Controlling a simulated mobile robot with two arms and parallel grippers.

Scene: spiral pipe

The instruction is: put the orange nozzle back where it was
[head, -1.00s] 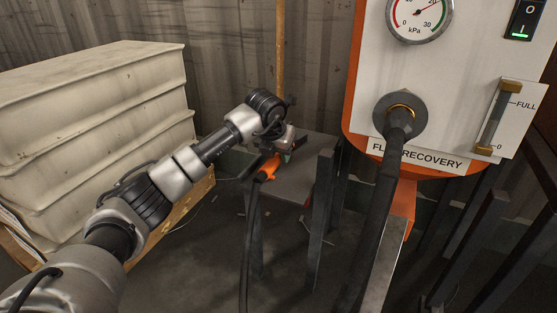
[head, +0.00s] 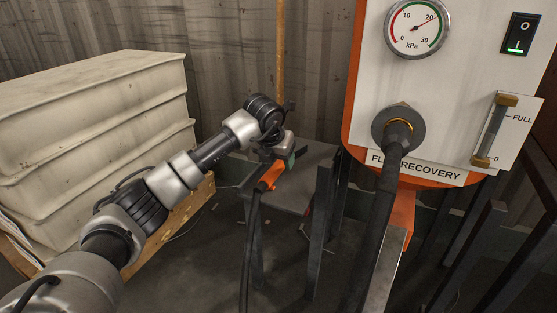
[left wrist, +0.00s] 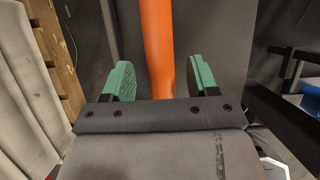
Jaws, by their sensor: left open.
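The orange nozzle (head: 270,175) is at the left edge of a small grey stand (head: 298,200) in the head view, with a black hose (head: 249,240) hanging down from it. My left gripper (head: 284,163) is right at the nozzle, its arm reaching in from the left. In the left wrist view the nozzle (left wrist: 157,45) runs between the two green fingers of the left gripper (left wrist: 160,80). The fingers are open, with a gap showing on each side of the nozzle. I cannot tell if the nozzle rests on the stand. My right gripper is not in view.
A white and orange fluid recovery panel (head: 480,60) with a pressure gauge (head: 416,27) and a thick black hose (head: 388,215) stands at the right. Stacked white bins (head: 95,130) stand at the left. Dark metal bars (head: 475,250) fill the lower right.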

